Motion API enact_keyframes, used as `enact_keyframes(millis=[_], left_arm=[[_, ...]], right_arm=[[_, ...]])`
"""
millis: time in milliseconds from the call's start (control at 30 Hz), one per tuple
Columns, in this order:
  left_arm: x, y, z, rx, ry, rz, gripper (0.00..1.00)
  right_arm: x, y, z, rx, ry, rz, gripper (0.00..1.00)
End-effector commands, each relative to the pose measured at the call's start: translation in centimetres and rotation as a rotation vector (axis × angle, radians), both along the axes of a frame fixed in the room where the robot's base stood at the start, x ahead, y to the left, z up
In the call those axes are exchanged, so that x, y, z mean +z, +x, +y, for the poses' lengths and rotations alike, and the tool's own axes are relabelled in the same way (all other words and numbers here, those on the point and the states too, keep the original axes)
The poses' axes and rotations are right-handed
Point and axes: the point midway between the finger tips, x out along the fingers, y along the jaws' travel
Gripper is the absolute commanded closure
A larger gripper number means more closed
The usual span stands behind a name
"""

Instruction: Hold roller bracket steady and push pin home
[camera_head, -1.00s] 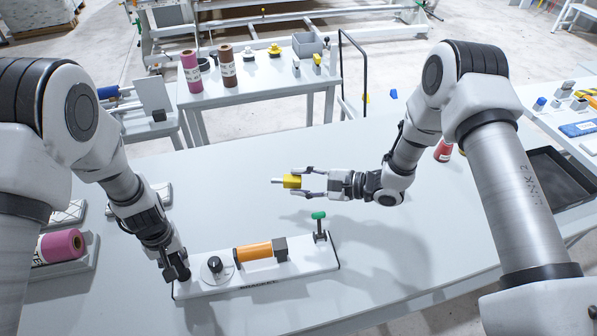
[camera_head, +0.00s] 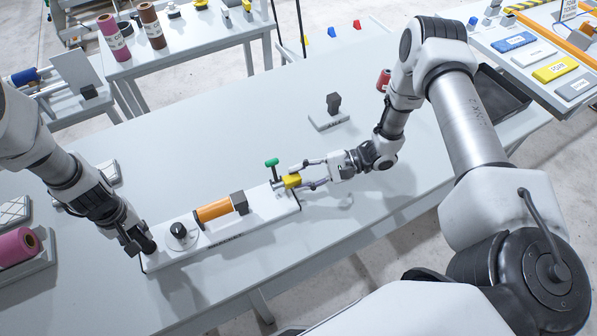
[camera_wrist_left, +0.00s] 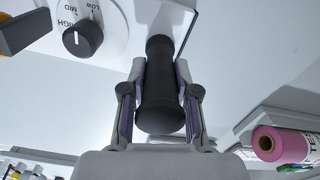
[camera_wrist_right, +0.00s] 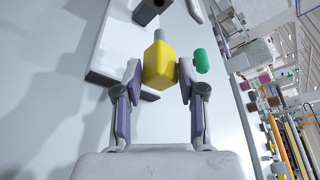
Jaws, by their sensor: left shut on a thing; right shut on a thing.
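The white roller bracket (camera_head: 212,243) lies on the table, with an orange roller (camera_head: 213,211), a dark block (camera_head: 239,202) and a dial (camera_head: 179,230) on it. My left gripper (camera_head: 145,243) is shut on the black handle at its left end; this handle (camera_wrist_left: 160,95) sits between both fingers in the left wrist view. My right gripper (camera_head: 301,178) is shut on the yellow pin head (camera_head: 291,182) at the bracket's right end. In the right wrist view the pin (camera_wrist_right: 159,65) has its silver shank pointing toward the dark block. I cannot tell whether the shank has entered anything.
A green-topped lever (camera_head: 271,163) stands at the bracket's right end, close to the pin. A small stand (camera_head: 330,115) sits behind my right gripper. A pink roll (camera_head: 18,246) rests at the left. The middle of the table is clear.

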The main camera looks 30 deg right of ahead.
Motion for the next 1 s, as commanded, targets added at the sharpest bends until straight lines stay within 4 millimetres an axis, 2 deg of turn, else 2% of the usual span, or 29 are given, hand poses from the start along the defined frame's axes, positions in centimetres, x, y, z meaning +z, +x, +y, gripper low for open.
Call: enact_keyframes(millis=[33, 167, 633, 1000], left_arm=[[-0.5, -0.6, 0.0, -0.001, 0.001, 0.015, 1.00], [-0.5, -0.6, 0.0, -0.001, 0.001, 0.015, 1.00], [-0.5, -0.5, 0.0, -0.001, 0.001, 0.015, 1.00], [-0.5, -0.5, 0.0, -0.001, 0.001, 0.015, 1.00]], right_arm=[[-0.1, 0.0, -0.1, 0.000, -0.001, -0.002, 1.00], [-0.1, 0.0, 0.4, 0.003, -0.003, -0.003, 1.00], [-0.1, 0.3, 5.2, 0.003, -0.003, -0.002, 1.00], [-0.1, 0.3, 5.7, 0.001, -0.003, -0.002, 1.00]])
